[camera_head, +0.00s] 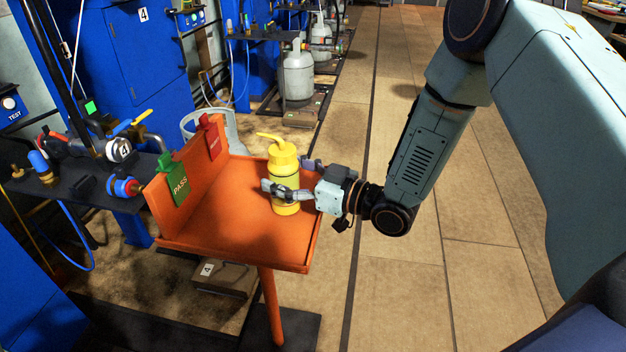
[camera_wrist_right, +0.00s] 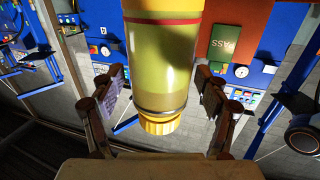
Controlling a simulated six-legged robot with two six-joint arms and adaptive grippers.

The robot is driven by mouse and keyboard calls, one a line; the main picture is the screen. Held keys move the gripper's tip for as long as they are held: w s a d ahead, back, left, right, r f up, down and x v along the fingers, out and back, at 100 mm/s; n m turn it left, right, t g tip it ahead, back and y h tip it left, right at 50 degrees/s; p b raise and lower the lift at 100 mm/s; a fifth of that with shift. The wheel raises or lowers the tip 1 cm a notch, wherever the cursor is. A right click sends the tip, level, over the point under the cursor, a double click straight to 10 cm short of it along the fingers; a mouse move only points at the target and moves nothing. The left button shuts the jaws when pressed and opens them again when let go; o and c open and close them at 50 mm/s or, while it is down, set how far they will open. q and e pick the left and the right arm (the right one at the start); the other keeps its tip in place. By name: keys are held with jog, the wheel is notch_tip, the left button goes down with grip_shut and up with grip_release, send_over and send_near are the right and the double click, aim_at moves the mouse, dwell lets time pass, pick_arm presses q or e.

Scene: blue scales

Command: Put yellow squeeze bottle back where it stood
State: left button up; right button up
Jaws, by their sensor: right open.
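The yellow squeeze bottle (camera_head: 284,172) stands upright on the orange tray stand (camera_head: 226,242), near its right side. My right gripper (camera_head: 290,178) reaches in from the right, with its fingers around the bottle at mid-height. In the right wrist view the bottle (camera_wrist_right: 162,65) is between the two open fingers (camera_wrist_right: 164,95), with a visible gap on each side. The bottle looks inverted in that view, with a yellow end at the bottom. My left gripper is in neither view.
A green PASS tag (camera_head: 178,183) and a red tag (camera_head: 212,138) hang on the tray's raised back board. A blue machine with hoses and gauges (camera_head: 120,150) stands at left. Grey gas cylinders (camera_head: 297,75) stand behind. The floor at right is clear.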

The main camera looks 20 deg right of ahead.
jog(key=p+v, duration=0.4)
jog(key=v, duration=0.7)
jog(key=shift+s, duration=0.2)
jog(key=shift+d+f, duration=0.1)
